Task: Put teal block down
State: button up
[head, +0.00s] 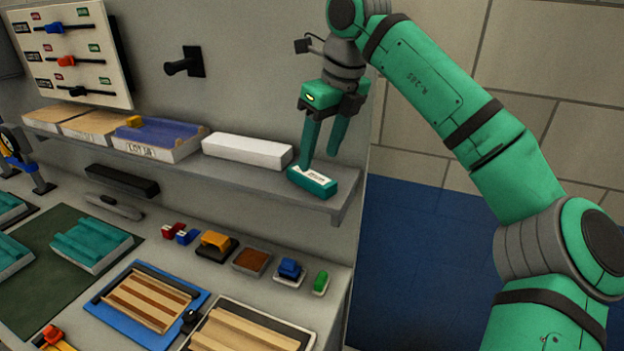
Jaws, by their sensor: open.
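The teal block (312,183) lies flat near the right end of the grey shelf (345,200), with a white label on its top. My gripper (319,162) is just above it, pointing down, with its two green fingers apart. The left fingertip shows in front of the block's label, and the right fingertip is above the block's far side. Whether a fingertip touches the block cannot be told from this view.
A white block (247,150) stands left of the teal block on the shelf, then a box with a blue top (158,138). Below, the bench holds small coloured items, such as a green one (320,281), and trays with wooden strips (150,299).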

aim_at(311, 174)
jog(key=shift+w+a+f, duration=0.1)
jog(key=shift+w+f, duration=0.15)
jog(key=shift+f, duration=0.3)
jog(key=shift+a+f, duration=0.25)
jog(key=shift+f, duration=0.05)
jog(key=x, duration=0.4)
jog(key=shift+w, duration=0.2)
jog(key=shift+s, duration=0.1)
jog(key=c, duration=1.3)
jog(key=shift+r, duration=0.1)
